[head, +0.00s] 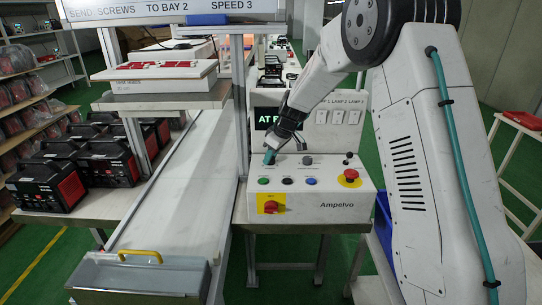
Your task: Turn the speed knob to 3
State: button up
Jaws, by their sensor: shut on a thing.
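My gripper (269,157) reaches down onto the upper left of the white control box (337,211) marked "Ampelvo". Its teal fingertips are shut on a small knob there. The fingers hide most of that knob, so its pointer and scale cannot be read. Another dark knob (307,160) sits to the right on the same sloped top. A sign (170,12) overhead reads "SEND: SCREWS TO BAY 2 SPEED 3". A dark display (268,121) behind the gripper shows green text starting "AT", partly covered by my arm.
Green, black and blue buttons (311,181) line the box's front, with a red emergency stop (350,176) at right and a red-yellow switch (271,205) below. A joystick (348,158) stands at back right. A conveyor (175,190) runs along the left.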

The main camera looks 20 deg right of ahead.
jog(key=shift+m, duration=0.3)
jog(key=m+h, duration=0.1)
jog(key=m, duration=0.1)
jog(key=m+t+h, duration=0.1)
jog(key=m, duration=0.2)
jog(key=shift+a+m, duration=0.15)
jog(key=shift+m, duration=0.15)
jog(key=m+h, duration=0.2)
jog(key=m, duration=0.3)
jog(key=shift+a, duration=0.1)
jog(key=shift+m, duration=0.3)
jog(key=o, duration=1)
jog(key=shift+c, duration=0.2)
jog(key=v, duration=0.7)
jog(key=shift+r, duration=0.35)
